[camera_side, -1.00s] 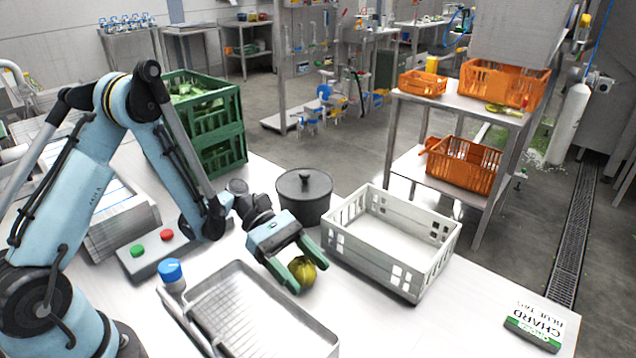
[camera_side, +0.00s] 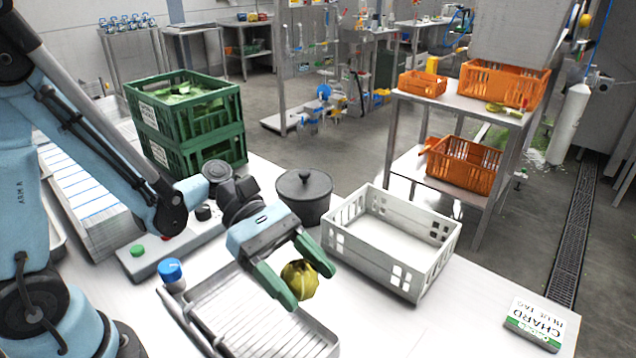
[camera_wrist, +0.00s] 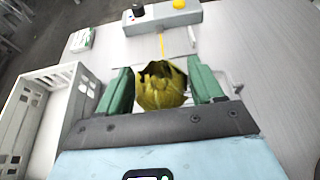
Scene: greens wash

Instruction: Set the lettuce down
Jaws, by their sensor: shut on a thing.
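The lettuce (camera_side: 300,281) is a small round yellow-green head. My gripper (camera_side: 303,277) is shut on it, one green finger on each side. In the side view it appears beside the upper right end of the ribbed metal tray (camera_side: 318,350); I cannot tell whether it touches a surface below. The wrist view shows the lettuce (camera_wrist: 162,86) between the two fingers of my gripper (camera_wrist: 162,78), its leaves open toward the camera. The underside of the lettuce is hidden.
A white slotted crate (camera_side: 385,268) stands right of the lettuce, and a dark lidded pot (camera_side: 304,190) behind it. Green crates (camera_side: 190,140) stand at the back left. The white table between crate and card is clear.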

